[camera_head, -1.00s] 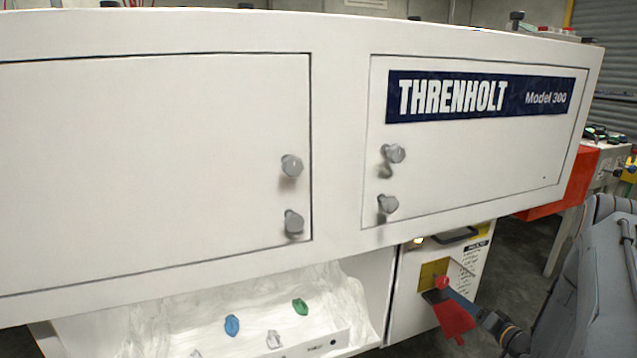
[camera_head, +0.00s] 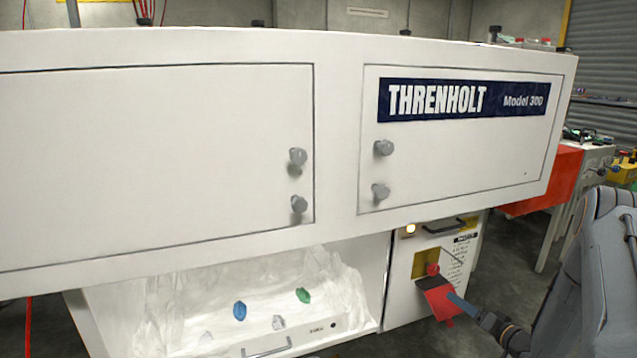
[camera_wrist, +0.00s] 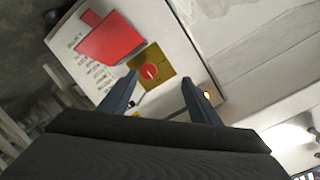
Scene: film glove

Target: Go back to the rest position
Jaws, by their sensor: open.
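My gripper (camera_wrist: 160,88) is open and empty in the wrist view, its two blue-grey fingers spread apart. Beyond the fingertips is a red round knob (camera_wrist: 149,71) on a yellow plate (camera_wrist: 157,57), on the front of a white cabinet. A red flap (camera_wrist: 110,38) sticks out beside the plate. In the head view my gripper (camera_head: 455,299) is at the lower right, just right of the red flap (camera_head: 437,302). The red knob (camera_head: 432,269) shows above the flap. No contact can be made out.
A large white machine hood (camera_head: 340,120) marked THRENHOLT spans the head view. Below it, a white-draped bay (camera_head: 180,310) holds blue and green knobs. A lit amber lamp (camera_head: 411,229) is on the cabinet. A red box (camera_head: 548,180) and bench stand right; open floor lies between.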

